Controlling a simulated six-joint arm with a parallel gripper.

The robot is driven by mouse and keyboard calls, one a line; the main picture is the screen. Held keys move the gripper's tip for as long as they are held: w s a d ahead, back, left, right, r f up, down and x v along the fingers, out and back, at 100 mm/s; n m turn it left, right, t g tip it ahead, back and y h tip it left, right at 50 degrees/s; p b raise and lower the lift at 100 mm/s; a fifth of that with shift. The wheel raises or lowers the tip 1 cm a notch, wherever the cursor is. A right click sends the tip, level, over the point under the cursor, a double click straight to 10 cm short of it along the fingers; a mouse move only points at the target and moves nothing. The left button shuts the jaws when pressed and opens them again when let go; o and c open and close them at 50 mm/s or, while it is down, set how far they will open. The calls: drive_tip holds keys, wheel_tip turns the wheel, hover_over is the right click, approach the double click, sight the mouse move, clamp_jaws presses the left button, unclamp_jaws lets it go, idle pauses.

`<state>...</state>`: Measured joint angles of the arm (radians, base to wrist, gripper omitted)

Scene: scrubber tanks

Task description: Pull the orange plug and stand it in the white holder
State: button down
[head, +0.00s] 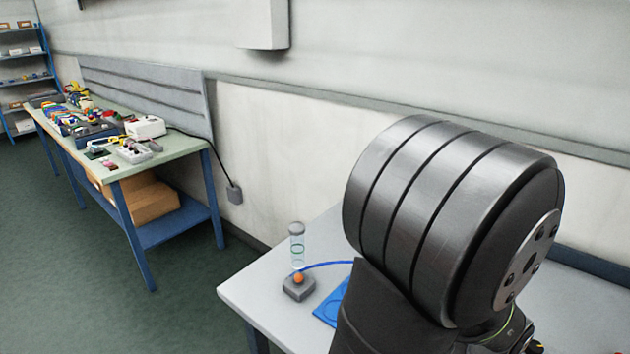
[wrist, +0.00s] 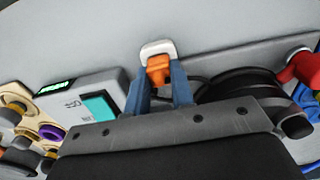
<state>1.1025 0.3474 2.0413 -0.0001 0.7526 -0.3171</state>
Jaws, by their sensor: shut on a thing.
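In the wrist view my gripper (wrist: 161,84) has its two blue fingers closed on the orange plug (wrist: 158,68). A white rounded piece (wrist: 157,47) shows right at the far end of the plug. I cannot tell whether this is the white holder or part of the plug, nor whether the plug is seated or free. In the head view my own arm covers the gripper and the plug.
In the wrist view a grey device (wrist: 85,103) with a green display stands left, and a black round part (wrist: 240,84) and a red part (wrist: 300,67) are right. In the head view a grey block (head: 298,288) with an orange ball sits near the table's left edge.

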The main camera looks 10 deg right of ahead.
drive_tip(key=shift+f, duration=0.3)
drive_tip(key=c, duration=0.7)
unclamp_jaws()
drive_tip(key=shift+r, duration=4.25)
